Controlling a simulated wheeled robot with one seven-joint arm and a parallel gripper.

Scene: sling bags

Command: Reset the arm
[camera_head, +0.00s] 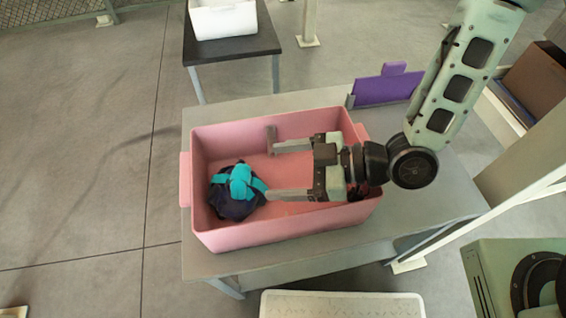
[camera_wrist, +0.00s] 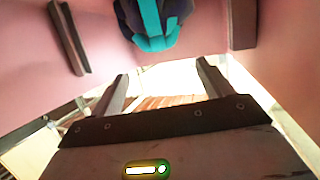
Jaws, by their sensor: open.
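My arm (camera_head: 453,85) reaches in from the upper right. My gripper (camera_head: 277,170) is open, with its two fingers apart and pointing left over the inside of the pink bin (camera_head: 290,238). Nothing shows between the fingers. A dark blue and teal sling bag (camera_head: 238,190) lies in the left part of the bin, left of the fingertips and apart from them. In the wrist view the bag (camera_wrist: 150,20) shows at the top, beyond the open fingers (camera_wrist: 163,82). A small dark item near the bin's right end is mostly hidden behind my gripper.
The bin stands on a grey table (camera_head: 245,262). A purple panel (camera_head: 388,90) stands at the table's back right. A dark side table (camera_head: 232,47) with a white container (camera_head: 222,19) is behind. A white crate (camera_head: 342,304) is in front. Open floor lies left.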

